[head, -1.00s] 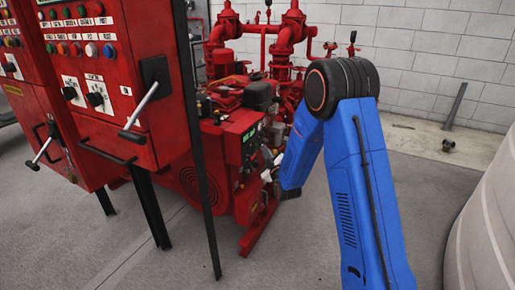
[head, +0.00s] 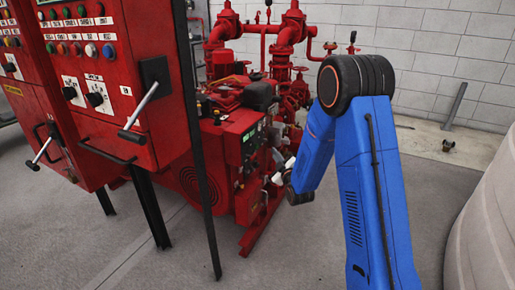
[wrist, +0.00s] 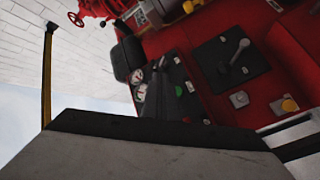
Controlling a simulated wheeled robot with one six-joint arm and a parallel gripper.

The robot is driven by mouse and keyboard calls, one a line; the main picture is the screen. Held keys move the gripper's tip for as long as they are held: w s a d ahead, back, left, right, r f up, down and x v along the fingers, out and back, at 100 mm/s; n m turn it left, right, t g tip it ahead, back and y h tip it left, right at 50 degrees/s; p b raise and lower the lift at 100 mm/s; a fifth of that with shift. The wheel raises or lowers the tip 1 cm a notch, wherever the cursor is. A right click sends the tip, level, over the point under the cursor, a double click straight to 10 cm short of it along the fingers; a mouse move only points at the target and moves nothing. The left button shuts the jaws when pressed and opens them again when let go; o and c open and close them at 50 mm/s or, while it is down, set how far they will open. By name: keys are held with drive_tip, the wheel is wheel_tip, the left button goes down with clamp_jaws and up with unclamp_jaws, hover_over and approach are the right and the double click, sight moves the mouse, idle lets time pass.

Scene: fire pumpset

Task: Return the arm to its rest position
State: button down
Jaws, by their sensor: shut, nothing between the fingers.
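My blue arm (head: 370,190) stands folded at the right in the head view, with its black elbow joint (head: 355,82) at the top. Its forearm slopes down left to the wrist, beside the red pump engine's control panel (head: 252,140). In the head view the gripper is small and partly hidden by the forearm.
Red control cabinets (head: 118,60) with lever handles (head: 137,115) stand at the left on dark legs. Red pipes and valves (head: 292,40) rise behind. A large pale tank (head: 490,220) is close at the right. Grey floor (head: 290,255) is clear in front.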

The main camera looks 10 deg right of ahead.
drive_tip(key=shift+r, duration=0.1)
drive_tip(key=s+d+r+m+g+h, duration=0.1)
drive_tip(key=s+d+r+m+g, duration=0.15)
drive_tip(key=s+r, duration=0.5)
drive_tip(key=s+d+r+m+g+h, duration=0.1)
drive_tip(key=s+d+r+m+g, duration=0.2)
drive_tip(key=s, duration=0.7)
drive_tip(key=s+r+m+g, duration=0.1)
drive_tip(key=s+m+g, duration=0.5)
drive_tip(key=s, duration=3.1)
drive_tip(key=shift+d+r+g+h, duration=0.2)
drive_tip(key=shift+d+g+h, duration=0.1)
drive_tip(key=shift+g, duration=0.85)
drive_tip(key=shift+w, duration=0.1)
